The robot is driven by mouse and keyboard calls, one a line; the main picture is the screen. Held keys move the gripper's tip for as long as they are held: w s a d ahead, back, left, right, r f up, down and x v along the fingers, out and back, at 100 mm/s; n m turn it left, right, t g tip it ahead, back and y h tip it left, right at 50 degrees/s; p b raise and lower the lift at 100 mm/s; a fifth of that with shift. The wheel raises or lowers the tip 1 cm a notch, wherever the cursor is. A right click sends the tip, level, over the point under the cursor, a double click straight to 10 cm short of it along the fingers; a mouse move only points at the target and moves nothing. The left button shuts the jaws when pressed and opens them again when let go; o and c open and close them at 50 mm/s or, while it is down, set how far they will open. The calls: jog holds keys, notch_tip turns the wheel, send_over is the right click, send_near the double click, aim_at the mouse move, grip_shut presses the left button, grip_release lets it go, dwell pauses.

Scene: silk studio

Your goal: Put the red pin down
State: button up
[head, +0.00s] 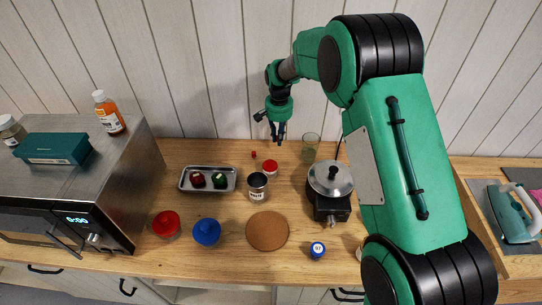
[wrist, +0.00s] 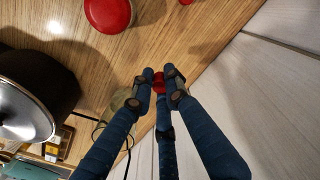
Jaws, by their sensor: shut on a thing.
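My gripper (head: 279,138) hangs above the back of the wooden counter, fingers pointing down. In the wrist view its dark blue fingers (wrist: 160,74) are closed around a small red thing, the red pin (wrist: 159,85), mostly hidden between the fingertips. The pin cannot be made out in the head view. The fingertips appear above the counter near its back edge by the wall; the exact height is hard to tell.
A red-lidded jar (head: 270,167) and a small red piece (head: 253,154) stand left of my gripper. A clear glass (head: 310,141) is to the right, a pot on a burner (head: 330,180) in front of it.

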aim_at(278, 156)
jog(key=shift+f, duration=1.25)
jog(key=shift+f, duration=0.1)
jog(key=shift+f+b, duration=0.45)
jog(key=shift+f, duration=2)
jog(key=shift+f, duration=0.1)
jog(key=o, duration=0.7)
jog(key=shift+o, duration=0.2)
notch_tip(278, 156, up, 12)
jog(key=shift+s+r+p, duration=0.15)
jog(key=shift+p, duration=0.7)
